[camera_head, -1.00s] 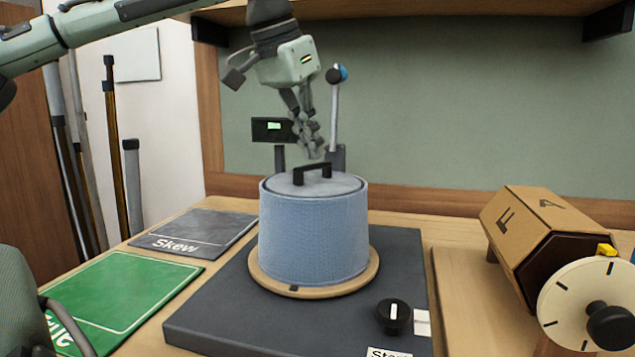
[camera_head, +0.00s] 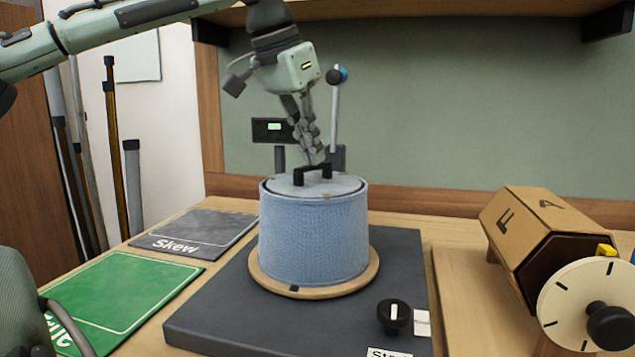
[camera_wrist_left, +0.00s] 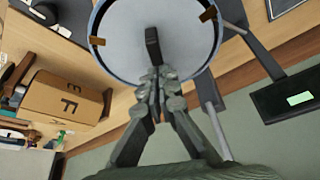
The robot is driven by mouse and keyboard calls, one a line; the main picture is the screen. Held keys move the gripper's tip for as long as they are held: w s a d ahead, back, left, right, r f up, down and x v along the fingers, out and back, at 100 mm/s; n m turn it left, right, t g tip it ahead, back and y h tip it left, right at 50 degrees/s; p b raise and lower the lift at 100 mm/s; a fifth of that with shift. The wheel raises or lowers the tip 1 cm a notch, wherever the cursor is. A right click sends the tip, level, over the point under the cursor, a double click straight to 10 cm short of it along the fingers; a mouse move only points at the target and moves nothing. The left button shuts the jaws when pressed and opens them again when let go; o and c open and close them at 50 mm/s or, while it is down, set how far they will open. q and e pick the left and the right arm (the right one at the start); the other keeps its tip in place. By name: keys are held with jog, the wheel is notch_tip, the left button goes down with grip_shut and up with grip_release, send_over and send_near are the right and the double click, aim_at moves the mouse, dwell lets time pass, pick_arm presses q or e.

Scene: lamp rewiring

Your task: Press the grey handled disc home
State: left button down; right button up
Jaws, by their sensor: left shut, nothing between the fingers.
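The grey disc (camera_head: 290,186) sits in the top of the blue drum-shaped shade (camera_head: 314,235), with its black bar handle (camera_head: 312,174) standing up from it. The disc's face also shows in the left wrist view (camera_wrist_left: 120,30), with brown tabs at its rim. My left gripper (camera_head: 318,160) is shut and empty, pointing down at the back of the handle. In the left wrist view its fingertips (camera_wrist_left: 157,72) are right by the handle's end (camera_wrist_left: 152,40); I cannot tell whether they touch. My right gripper is not in view.
The shade stands on a round wooden base (camera_head: 355,284) on a dark platform (camera_head: 220,320) with a black knob (camera_head: 394,316). A blue-topped lever (camera_head: 335,110) and small display (camera_head: 272,130) stand behind. A lettered wooden drum (camera_head: 540,225) is at right; grey "Skew" (camera_head: 195,232) and green (camera_head: 120,295) mats lie left.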

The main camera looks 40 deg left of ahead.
pick_arm(q)
jog(key=shift+r+p, duration=0.35)
jog(key=shift+r, duration=3.1)
